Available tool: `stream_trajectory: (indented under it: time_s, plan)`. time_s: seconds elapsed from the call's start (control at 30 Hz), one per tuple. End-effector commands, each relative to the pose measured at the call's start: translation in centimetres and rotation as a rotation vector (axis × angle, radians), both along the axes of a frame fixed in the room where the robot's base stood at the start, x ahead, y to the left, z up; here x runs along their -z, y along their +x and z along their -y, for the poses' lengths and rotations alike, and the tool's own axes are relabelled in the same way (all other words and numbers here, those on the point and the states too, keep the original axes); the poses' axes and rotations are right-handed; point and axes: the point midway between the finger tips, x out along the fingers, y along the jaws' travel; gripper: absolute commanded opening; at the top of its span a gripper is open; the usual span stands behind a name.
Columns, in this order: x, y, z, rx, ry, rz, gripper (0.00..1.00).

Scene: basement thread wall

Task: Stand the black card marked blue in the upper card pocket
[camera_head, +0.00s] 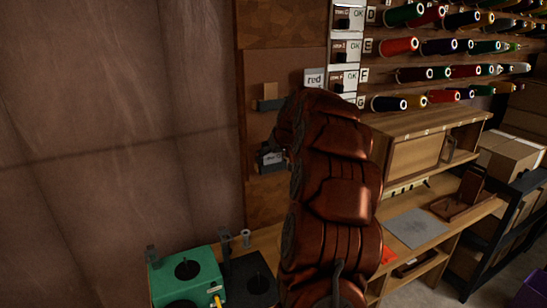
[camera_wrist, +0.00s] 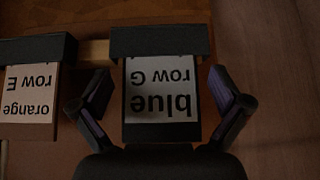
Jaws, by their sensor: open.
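In the wrist view a black card (camera_wrist: 161,96) with a white label reading "blue row G" appears upside down. Its end at the picture's top meets a dark pocket bar (camera_wrist: 161,41). My gripper (camera_wrist: 163,90) is open, with one finger on each side of the card and gaps between. In the head view a dark upper pocket (camera_head: 268,104) is on the brown wall panel, with a small tan piece above it. A lower pocket (camera_head: 272,168) holds a dark piece with a pale label (camera_head: 270,157). My arm hides the gripper tips there.
An orange-marked card (camera_wrist: 29,98) stands in a neighbouring dark pocket (camera_wrist: 38,48). Thread spools (camera_head: 400,46) fill the wall racks at right. A green box (camera_head: 186,277) is below left. The left wall is bare.

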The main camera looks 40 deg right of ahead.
Motion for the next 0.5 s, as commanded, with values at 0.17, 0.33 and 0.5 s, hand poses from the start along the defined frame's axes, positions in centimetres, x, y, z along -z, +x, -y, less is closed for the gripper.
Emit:
stream_trajectory:
  time_s: [0.17,0.33,0.5]
  plan:
    - [-1.2,-0.8,-0.2,0.000,-0.001,0.003,1.00]
    - [-3.8,-2.6,-0.8,0.001,-0.005,0.006,1.00]
    - [-6.2,-4.5,-1.6,0.000,-0.001,0.003,1.00]
